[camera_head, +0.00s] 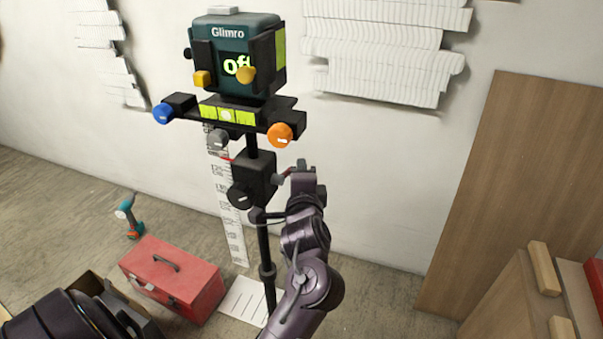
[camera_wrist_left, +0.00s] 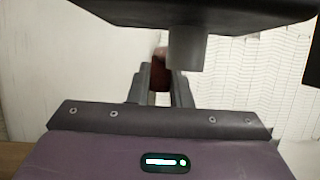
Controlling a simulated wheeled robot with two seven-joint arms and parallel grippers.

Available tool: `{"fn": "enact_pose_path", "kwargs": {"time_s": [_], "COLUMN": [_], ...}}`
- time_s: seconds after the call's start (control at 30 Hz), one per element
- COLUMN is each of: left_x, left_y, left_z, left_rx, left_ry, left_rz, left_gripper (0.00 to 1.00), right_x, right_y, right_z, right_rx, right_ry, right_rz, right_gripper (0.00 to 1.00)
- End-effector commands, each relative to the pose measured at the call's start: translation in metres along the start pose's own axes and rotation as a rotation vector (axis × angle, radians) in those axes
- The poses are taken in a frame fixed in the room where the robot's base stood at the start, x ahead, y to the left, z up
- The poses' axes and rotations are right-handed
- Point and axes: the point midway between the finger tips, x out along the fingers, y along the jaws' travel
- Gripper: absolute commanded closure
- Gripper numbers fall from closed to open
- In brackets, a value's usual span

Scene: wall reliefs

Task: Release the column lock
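A black column (camera_head: 264,240) stands upright near the wall and carries a dark green device marked "Glimro" (camera_head: 228,32). My left gripper (camera_head: 287,178) is at the right side of this block, level with that part. In the left wrist view a dark red-brown piece (camera_wrist_left: 161,75) fills the narrow gap between my fingers, and a grey cylinder (camera_wrist_left: 188,48) hangs just beyond. Contact is partly hidden. My right gripper is not in view.
An orange knob (camera_head: 280,134), a blue knob (camera_head: 163,113) and a grey knob (camera_head: 217,138) sit above the block. A red toolbox (camera_head: 172,278) and a teal drill (camera_head: 130,216) are on the floor at left. A wooden board (camera_head: 520,180) leans at right.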

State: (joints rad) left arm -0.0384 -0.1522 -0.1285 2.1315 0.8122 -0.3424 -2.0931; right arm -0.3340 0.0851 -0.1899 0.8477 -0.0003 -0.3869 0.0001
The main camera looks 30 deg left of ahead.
Motion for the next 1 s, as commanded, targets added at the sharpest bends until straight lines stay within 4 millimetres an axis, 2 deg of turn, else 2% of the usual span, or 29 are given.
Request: {"fn": "enact_pose_path", "kwargs": {"time_s": [0.17,0.33,0.6,0.83,0.87,1.0], "left_x": [0.0,0.001,0.001,0.001,0.001,0.001], "left_y": [0.0,-0.005,-0.015,-0.015,-0.015,-0.015], "left_z": [0.0,0.0,0.0,0.0,0.0,0.0], "left_rx": [-0.002,-0.048,-0.105,-0.106,-0.106,-0.106], "left_ry": [-0.001,-0.001,0.0,0.0,0.0,0.0], "left_rz": [-0.011,-0.134,-0.258,-0.258,-0.258,-0.257], "left_gripper": [1.0,1.0,1.0,1.0,0.78,0.61], "right_x": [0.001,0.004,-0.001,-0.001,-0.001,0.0], "right_y": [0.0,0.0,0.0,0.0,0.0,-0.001], "right_z": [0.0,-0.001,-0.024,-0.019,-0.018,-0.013], "right_rx": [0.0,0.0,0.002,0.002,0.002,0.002], "right_ry": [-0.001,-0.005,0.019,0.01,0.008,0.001], "right_rz": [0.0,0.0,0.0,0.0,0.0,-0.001], "right_gripper": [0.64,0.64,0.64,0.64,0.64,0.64]}}
